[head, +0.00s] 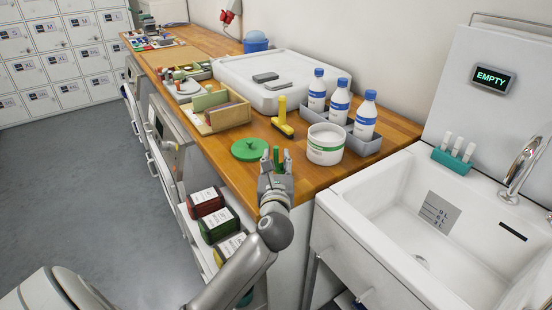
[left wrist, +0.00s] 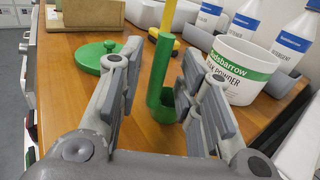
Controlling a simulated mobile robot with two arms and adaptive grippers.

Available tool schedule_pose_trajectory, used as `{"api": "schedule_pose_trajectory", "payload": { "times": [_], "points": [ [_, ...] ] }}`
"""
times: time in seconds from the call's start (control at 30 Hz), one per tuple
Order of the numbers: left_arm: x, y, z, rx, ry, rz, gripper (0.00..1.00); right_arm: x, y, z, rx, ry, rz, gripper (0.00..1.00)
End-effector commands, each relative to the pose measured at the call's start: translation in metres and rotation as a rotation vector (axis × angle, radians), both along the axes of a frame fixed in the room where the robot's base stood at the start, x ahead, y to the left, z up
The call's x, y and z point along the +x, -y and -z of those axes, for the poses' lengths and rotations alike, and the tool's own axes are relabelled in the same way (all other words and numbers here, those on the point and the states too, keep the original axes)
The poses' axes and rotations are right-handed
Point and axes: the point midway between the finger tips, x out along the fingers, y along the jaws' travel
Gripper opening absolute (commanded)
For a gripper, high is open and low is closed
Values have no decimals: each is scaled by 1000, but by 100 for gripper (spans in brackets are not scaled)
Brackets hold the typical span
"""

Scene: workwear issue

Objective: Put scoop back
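The green scoop (left wrist: 159,70) stands upright on the wooden counter, its small cup low and its handle up. In the head view it shows as a thin green piece (head: 276,154). My left gripper (head: 274,160) is open around it; in the left wrist view the fingers (left wrist: 162,62) stand apart with a gap on each side of the scoop. The white powder tub (head: 325,148) with a green band is just right of the gripper and has no lid on. A round green lid (head: 249,150) lies on the counter to the left. My right gripper is not in view.
A yellow-handled tool (head: 282,118) stands behind the scoop. Blue-capped detergent bottles (head: 365,120) stand in a grey tray (head: 371,147) behind the tub. A wooden box (head: 211,127) is farther left. The white sink (head: 338,203) adjoins the counter's right end.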

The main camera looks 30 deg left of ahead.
Motion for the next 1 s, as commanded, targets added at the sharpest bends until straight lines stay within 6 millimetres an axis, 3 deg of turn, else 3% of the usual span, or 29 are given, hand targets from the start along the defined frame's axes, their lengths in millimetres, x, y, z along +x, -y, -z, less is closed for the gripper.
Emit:
{"api": "schedule_pose_trajectory", "payload": {
  "times": [0.2, 0.43, 1.0],
  "points": [
    [-42, 28, 2, -4, -1, 1, 33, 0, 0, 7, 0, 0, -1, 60],
    [-73, 48, 1, -2, 0, -1, 33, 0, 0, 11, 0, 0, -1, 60],
    [-82, 54, -1, 1, 1, -2, 33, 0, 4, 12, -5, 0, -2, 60]
  ]
}}
